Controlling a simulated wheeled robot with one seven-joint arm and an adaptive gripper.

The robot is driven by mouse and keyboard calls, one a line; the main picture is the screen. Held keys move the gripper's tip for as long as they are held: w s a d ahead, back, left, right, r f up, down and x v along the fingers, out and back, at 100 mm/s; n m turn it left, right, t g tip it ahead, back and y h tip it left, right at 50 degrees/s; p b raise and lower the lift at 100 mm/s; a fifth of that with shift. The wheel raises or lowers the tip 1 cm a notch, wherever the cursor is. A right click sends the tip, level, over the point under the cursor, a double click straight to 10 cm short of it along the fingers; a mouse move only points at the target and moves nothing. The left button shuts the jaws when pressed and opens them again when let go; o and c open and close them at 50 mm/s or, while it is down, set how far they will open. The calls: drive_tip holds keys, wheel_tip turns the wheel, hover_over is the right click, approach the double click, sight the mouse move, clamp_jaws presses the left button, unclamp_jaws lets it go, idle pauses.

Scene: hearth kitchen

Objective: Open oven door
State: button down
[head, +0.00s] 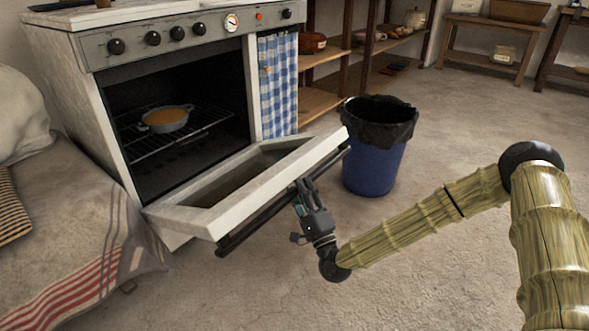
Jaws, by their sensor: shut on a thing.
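A dark bar handle (246,228) runs along the outer edge of the door. My gripper (304,190) is shut on the handle, right of its middle. The fingertips are partly lost against the dark bar. Inside the oven, a pan with orange food (166,118) sits on a wire rack (190,133).
A blue bin (372,168) with a black liner stands close to the door's right end. A cloth-covered piece of furniture (75,215) is at the left, close to the door. Wooden shelves (320,102) stand behind. The floor in front is clear.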

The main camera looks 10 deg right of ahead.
drive_tip(key=f, duration=0.5)
drive_tip(key=shift+s+d+b, duration=0.1)
drive_tip(key=shift+s+b, duration=0.2)
drive_tip(key=shift+b, duration=0.1)
drive_tip(key=c, duration=1.2)
unclamp_jaws()
drive_tip(key=shift+o, duration=0.4)
drive_tip(key=shift+w+a+f, duration=0.1)
drive_tip(key=shift+a, duration=0.15)
drive_tip(key=shift+d, duration=0.1)
drive_tip(key=shift+d, duration=0.3)
drive_tip(key=v, duration=1.2)
